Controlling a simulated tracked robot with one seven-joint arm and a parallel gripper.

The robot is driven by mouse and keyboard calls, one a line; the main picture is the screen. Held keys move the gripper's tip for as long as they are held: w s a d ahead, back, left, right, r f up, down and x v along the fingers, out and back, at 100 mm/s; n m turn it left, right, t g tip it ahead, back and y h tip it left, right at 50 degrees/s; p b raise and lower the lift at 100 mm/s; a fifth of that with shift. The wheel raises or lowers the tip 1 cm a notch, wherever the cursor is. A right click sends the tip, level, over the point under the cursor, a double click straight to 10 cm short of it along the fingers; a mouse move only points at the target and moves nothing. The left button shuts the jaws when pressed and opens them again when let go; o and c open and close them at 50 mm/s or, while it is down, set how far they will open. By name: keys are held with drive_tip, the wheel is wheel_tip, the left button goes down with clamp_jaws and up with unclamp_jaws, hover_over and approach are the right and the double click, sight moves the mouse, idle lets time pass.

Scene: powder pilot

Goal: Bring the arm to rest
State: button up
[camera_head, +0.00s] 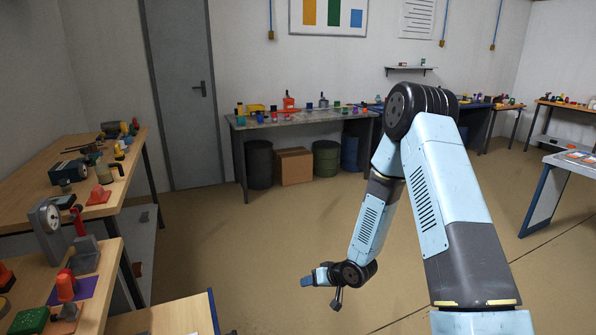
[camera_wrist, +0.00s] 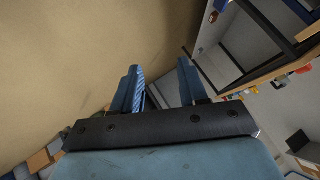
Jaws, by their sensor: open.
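My arm reaches in from the right side of the head view, bends at a high elbow and hangs down in front. My gripper (camera_head: 309,280) is at its lower end, over open floor and pointing left in the picture. In the wrist view my gripper (camera_wrist: 160,72) shows two blue fingers standing apart. Nothing shows between them, so it is open and empty. It touches nothing that I can see.
Wooden workbenches with tools (camera_head: 28,205) stand at the left. A grey bench (camera_head: 290,122) with bins and a box stands at the back wall, and more tables (camera_head: 565,162) stand at the right. The brown floor (camera_head: 230,240) between them is clear.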

drive_tip(key=s+d+r+h, duration=0.15)
drive_tip(key=d+r, duration=0.35)
drive_tip(key=r, duration=0.5)
drive_tip(key=d+r+t+h, duration=0.1)
drive_tip(key=d+r+h, duration=0.3)
drive_tip(key=r, duration=0.5)
drive_tip(key=s+d+r+h, duration=0.1)
drive_tip(key=d+r+h, duration=0.1)
drive_tip(key=d+r, duration=0.6)
drive_tip(key=s+r+m, duration=0.1)
drive_tip(key=s+r, duration=0.5)
drive_tip(key=s, duration=0.3)
drive_tip(key=s+d+r+m, duration=0.1)
drive_tip(key=s+r, duration=0.5)
drive_tip(key=s, duration=0.3)
drive_tip(key=s+r+m+g, duration=0.1)
drive_tip(key=s+r, duration=0.5)
drive_tip(key=s, duration=0.3)
drive_tip(key=shift+s+d+r, duration=0.3)
drive_tip(key=shift+s, duration=0.1)
drive_tip(key=shift+a, duration=0.1)
